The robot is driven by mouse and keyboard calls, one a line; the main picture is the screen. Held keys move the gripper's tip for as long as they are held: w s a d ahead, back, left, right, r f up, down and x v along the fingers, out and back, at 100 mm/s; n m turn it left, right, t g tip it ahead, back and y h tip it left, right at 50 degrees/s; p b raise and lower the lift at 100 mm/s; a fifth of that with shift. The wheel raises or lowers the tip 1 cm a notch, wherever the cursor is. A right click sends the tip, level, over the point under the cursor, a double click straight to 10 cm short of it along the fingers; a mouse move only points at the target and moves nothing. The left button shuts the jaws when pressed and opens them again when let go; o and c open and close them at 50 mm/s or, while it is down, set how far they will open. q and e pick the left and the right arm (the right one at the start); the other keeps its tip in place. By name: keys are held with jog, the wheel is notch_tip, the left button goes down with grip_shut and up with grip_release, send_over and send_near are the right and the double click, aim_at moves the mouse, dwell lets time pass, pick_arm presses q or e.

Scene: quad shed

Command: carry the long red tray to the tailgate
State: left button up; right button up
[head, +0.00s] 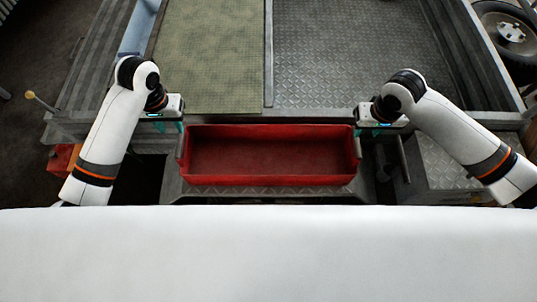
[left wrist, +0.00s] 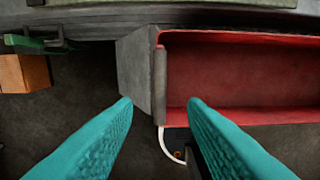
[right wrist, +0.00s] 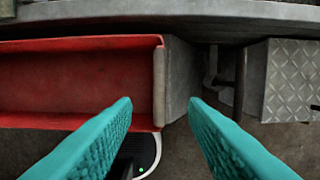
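The long red tray (head: 272,181) is empty and lies crosswise just in front of the cargo bed, with a diamond-plate metal surface showing along its near edge. Grey handle bars stand on its two short ends. My left gripper (head: 168,127) is open at the tray's left end; in the left wrist view the left handle (left wrist: 160,85) shows between its teal fingers (left wrist: 158,102), seemingly beyond the tips. My right gripper (head: 378,131) is open at the right end; the right handle (right wrist: 159,85) shows between its fingers (right wrist: 162,102). Neither gripper holds anything.
Behind the tray is the bed, with a greenish mat (head: 208,60) on the left and bare diamond plate (head: 345,55) on the right. A wheel (head: 510,32) is at the far right. An orange-red block (head: 62,157) and a yellow-knobbed lever (head: 40,100) are at left.

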aim_at(179, 141)
pick_arm(q)
notch_tip(179, 141, down, 11)
jog(key=shift+r, duration=0.2)
pick_arm(e)
jog(key=f, duration=0.7)
jog(key=w+f, duration=0.1)
jog(key=f, duration=0.2)
jog(key=shift+w+f, duration=0.1)
jog(key=shift+f, duration=0.15)
pick_arm(q)
grip_shut()
pick_arm(e)
grip_shut()
pick_arm(q)
jog(key=shift+r, duration=0.1)
pick_arm(e)
jog(key=shift+r, duration=0.1)
